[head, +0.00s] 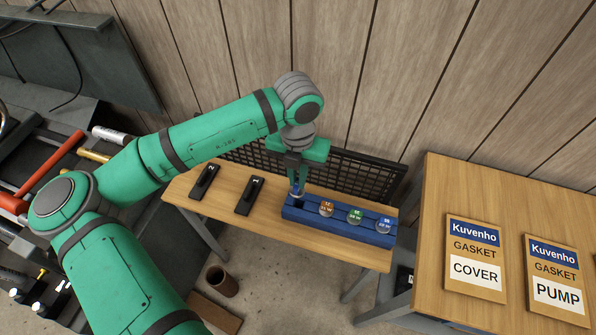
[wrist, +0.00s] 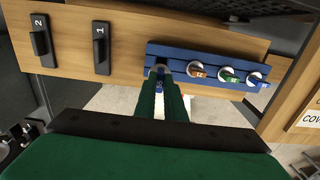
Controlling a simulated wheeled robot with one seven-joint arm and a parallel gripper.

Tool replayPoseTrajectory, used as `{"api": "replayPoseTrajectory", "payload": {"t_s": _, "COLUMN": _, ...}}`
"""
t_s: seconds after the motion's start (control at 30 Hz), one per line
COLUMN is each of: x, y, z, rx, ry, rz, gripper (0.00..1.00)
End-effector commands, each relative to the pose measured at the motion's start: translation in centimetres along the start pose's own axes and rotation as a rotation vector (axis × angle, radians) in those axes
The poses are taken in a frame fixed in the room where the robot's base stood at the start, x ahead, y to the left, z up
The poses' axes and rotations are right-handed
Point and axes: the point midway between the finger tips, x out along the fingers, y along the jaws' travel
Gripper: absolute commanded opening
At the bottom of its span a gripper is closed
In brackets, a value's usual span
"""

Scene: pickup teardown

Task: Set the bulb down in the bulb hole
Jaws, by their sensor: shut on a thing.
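My gripper (head: 296,178) points down over the left end of the blue bulb rack (head: 345,226). It is shut on a small bulb (head: 297,190), mostly hidden between the fingers. The bulb is at the rack's leftmost place; I cannot tell whether it is in the hole or just above it. In the wrist view the fingers (wrist: 159,92) reach the left part of the rack (wrist: 208,56), and the hole there is hidden. Bulbs with orange (head: 326,208), green (head: 355,215) and blue (head: 384,225) labels stand in the rack to the right.
Black holders marked 2 (head: 204,181) and 1 (head: 250,196) lie on the wooden bench (head: 226,187), left of the rack. A black mesh panel (head: 352,176) stands behind. At right, a wooden table (head: 440,205) carries gasket cover (head: 475,258) and pump (head: 557,280) boards.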

Motion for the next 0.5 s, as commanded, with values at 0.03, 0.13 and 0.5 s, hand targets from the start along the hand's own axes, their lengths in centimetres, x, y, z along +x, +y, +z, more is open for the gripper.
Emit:
{"api": "replayPoseTrajectory", "payload": {"t_s": 0.03, "x": 0.3, "y": -0.1, "z": 0.0, "rx": 0.002, "ry": 0.0, "rz": -0.001, "gripper": 0.0}}
{"api": "replayPoseTrajectory", "payload": {"t_s": 0.13, "x": 0.9, "y": -0.3, "z": 0.1, "rx": 0.006, "ry": 0.001, "rz": -0.001, "gripper": 0.0}}
{"api": "replayPoseTrajectory", "payload": {"t_s": 0.5, "x": 3.1, "y": -0.1, "z": 0.0, "rx": 0.002, "ry": 0.001, "rz": -0.001, "gripper": 0.0}}
